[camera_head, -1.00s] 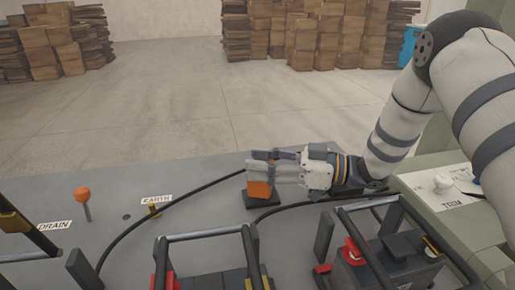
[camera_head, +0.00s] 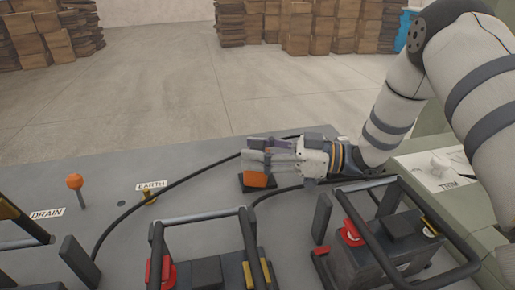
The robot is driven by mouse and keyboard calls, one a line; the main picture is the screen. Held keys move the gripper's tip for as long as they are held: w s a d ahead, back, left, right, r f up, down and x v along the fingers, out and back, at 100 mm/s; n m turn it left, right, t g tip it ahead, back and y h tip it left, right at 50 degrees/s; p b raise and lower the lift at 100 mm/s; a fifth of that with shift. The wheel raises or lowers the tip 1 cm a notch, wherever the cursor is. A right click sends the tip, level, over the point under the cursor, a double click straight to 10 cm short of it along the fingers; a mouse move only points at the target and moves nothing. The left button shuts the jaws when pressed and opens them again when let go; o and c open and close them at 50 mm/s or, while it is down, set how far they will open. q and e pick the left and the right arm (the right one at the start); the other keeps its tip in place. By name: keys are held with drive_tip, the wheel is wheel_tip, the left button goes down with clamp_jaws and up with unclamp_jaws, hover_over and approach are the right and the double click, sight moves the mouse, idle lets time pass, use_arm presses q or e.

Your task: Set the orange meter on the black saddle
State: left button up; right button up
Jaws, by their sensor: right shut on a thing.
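The orange meter (camera_head: 255,180) is in the fingers of my right gripper (camera_head: 268,160), which partly hide it. It is at the black saddle (camera_head: 258,187), a dark low block on the grey bench top. The meter's lower part overlaps the saddle in the picture; I cannot tell whether it rests on it or hangs just above. My right gripper is shut on the meter, with its arm coming in from the right. My left gripper is not in view.
Batteries with black carrying frames (camera_head: 205,222) stand along the front. Black cables (camera_head: 165,190) run past the saddle. An orange-knobbed lever (camera_head: 75,182) stands near the DRAIN label (camera_head: 47,214); the EARTH label (camera_head: 151,185) is left of the saddle. Cardboard stacks (camera_head: 300,30) stand far behind.

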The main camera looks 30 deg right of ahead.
drive_tip(key=shift+f, duration=0.2)
drive_tip(key=o, duration=1.4)
drive_tip(key=shift+c, duration=0.2)
